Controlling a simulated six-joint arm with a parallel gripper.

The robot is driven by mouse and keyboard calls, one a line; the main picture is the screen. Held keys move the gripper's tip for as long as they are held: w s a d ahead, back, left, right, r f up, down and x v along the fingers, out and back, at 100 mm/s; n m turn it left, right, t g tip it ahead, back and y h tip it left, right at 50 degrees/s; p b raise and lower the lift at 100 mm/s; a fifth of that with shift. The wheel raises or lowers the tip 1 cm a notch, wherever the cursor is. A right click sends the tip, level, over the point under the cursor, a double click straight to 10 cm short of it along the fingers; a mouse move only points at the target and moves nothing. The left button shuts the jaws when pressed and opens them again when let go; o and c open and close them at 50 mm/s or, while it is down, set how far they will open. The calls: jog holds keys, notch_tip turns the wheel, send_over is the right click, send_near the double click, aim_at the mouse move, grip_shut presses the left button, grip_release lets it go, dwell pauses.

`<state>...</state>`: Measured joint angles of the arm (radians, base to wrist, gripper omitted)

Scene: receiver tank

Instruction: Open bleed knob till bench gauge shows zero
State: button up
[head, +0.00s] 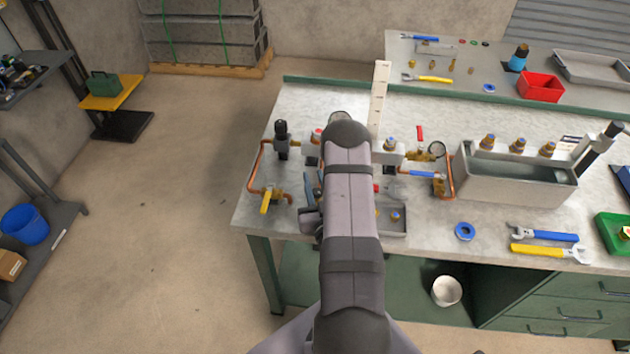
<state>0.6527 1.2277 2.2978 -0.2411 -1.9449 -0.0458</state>
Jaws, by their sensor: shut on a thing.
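My arm covers the middle of the bench fittings. Part of my gripper (309,190) shows at the left of the arm, low over the bench. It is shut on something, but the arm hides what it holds. I cannot make out the bleed knob. Another round part, perhaps a gauge (338,117), is partly hidden behind the arm. Neither reading is legible. The receiver tank is mostly hidden or cannot be told apart.
A black regulator-like part (282,138), copper pipe (254,165) and yellow-handled valve (268,200) stand left. A grey trough (515,185), blue tape roll (464,231) and wrenches (550,252) lie right. A tall white scale (379,98) rises behind the arm. The bench's front-left corner is clear.

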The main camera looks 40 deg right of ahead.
jog(key=o, duration=1.1)
jog(key=shift+c, duration=0.2)
jog(key=shift+r, duration=0.1)
notch_tip(320, 180, up, 10)
jog(key=b, duration=0.1)
jog(key=shift+c, duration=0.2)
